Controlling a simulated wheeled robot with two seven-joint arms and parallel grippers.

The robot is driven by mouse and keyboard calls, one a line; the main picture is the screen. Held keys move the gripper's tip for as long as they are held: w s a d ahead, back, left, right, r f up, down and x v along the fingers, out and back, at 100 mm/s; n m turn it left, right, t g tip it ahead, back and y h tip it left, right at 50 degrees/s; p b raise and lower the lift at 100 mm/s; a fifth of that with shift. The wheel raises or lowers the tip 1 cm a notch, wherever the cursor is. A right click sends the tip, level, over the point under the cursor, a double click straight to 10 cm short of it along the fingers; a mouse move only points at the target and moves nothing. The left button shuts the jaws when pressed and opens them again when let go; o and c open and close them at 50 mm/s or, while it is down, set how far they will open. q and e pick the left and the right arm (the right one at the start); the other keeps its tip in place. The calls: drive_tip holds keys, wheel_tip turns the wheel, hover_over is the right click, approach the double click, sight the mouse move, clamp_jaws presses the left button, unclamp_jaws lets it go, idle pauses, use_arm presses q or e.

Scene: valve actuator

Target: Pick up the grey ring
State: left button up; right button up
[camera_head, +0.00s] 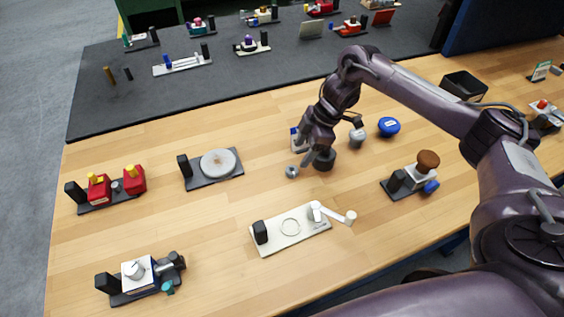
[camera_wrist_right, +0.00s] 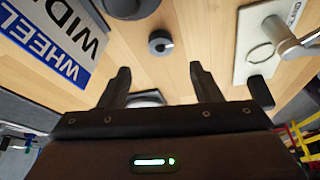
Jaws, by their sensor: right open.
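A small grey ring (camera_head: 291,172) lies on the wooden table in the head view, just left of my right gripper (camera_head: 308,150). A small dark-grey ring with a round hole (camera_wrist_right: 160,42) shows in the wrist view, beyond the fingertips and apart from them. My right gripper (camera_wrist_right: 158,74) is open in the wrist view, its two dark fingers spread with no ring between them. A pale object (camera_wrist_right: 147,97) shows partly behind the gripper's body. My left gripper is not in view.
A white plate with a thin ring outline and lever (camera_head: 290,228) lies in front. A dark plate with a grey disc (camera_head: 213,167) is to the left. A dark cylinder (camera_head: 325,161) and blue knob (camera_head: 389,126) are near the gripper. A blue-white sign (camera_wrist_right: 55,40) is at the wrist view's left.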

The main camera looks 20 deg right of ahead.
sight(292, 169)
drive_tip(key=x, duration=0.1)
drive_tip(key=p+x, duration=0.1)
drive_tip(key=shift+s+a+f, duration=0.1)
drive_tip(key=shift+s+f, duration=0.15)
drive_tip(key=shift+f, duration=0.1)
drive_tip(key=p+x, duration=0.1)
drive_tip(key=x, duration=0.2)
drive_tip(key=shift+w+f+p, duration=0.2)
drive_tip(key=shift+f+p, duration=0.1)
drive_tip(key=shift+f, duration=0.35)
drive_tip(key=shift+c, duration=0.6)
drive_tip(key=c, duration=0.5)
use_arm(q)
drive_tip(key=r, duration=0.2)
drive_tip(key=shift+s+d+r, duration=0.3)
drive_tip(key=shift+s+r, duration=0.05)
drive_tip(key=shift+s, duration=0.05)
use_arm(e)
drive_tip(key=c, duration=0.4)
